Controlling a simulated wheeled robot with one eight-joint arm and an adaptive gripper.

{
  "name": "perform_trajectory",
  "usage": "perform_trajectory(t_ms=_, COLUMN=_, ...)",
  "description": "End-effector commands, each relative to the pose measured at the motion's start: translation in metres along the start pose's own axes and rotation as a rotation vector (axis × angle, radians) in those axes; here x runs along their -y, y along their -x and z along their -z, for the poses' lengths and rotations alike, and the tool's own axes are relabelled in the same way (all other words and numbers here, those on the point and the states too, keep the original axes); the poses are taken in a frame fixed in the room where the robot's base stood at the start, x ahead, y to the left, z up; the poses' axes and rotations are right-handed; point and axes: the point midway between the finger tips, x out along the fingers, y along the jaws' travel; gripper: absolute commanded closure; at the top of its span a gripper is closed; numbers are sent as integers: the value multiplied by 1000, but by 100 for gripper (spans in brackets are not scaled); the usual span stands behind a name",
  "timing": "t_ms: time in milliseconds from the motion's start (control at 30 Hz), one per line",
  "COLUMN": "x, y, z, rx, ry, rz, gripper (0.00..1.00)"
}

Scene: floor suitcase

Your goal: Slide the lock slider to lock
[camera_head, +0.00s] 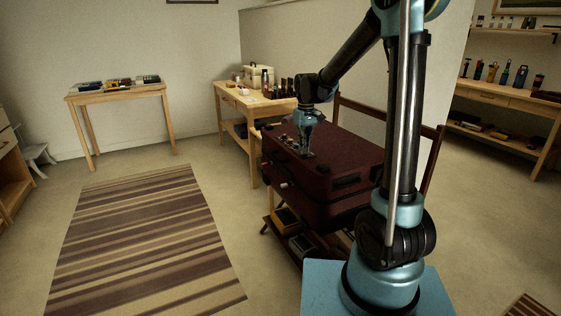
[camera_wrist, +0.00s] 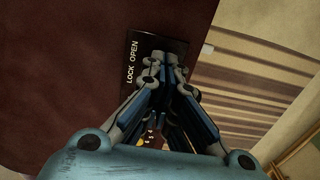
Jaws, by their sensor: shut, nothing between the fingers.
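A dark red suitcase (camera_head: 335,158) lies on a wooden stand, and it fills the left of the wrist view (camera_wrist: 60,70). A black lock plate (camera_wrist: 150,46) on its surface carries the words LOCK and OPEN. Several digits show further down, between my fingers. My gripper (camera_head: 306,150) is over the suitcase's left part, pointing down at the lock. In the wrist view my gripper (camera_wrist: 165,65) has its fingertips together at the plate beside the lettering, with nothing between them. The lock slider is hidden behind the fingers. I cannot tell whether the fingertips touch it.
A wooden table with bottles (camera_head: 245,100) stands behind the suitcase. A smaller table (camera_head: 118,93) stands at the back left. A striped rug (camera_head: 145,245) lies on open floor left of the suitcase. Shelves with bottles (camera_head: 510,95) are at the right.

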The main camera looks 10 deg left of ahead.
Motion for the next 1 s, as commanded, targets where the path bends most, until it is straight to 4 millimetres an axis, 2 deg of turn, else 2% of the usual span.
perform_trajectory(t_ms=1000, x=0, y=0, z=25, rx=0, ry=0, rz=0, gripper=100)
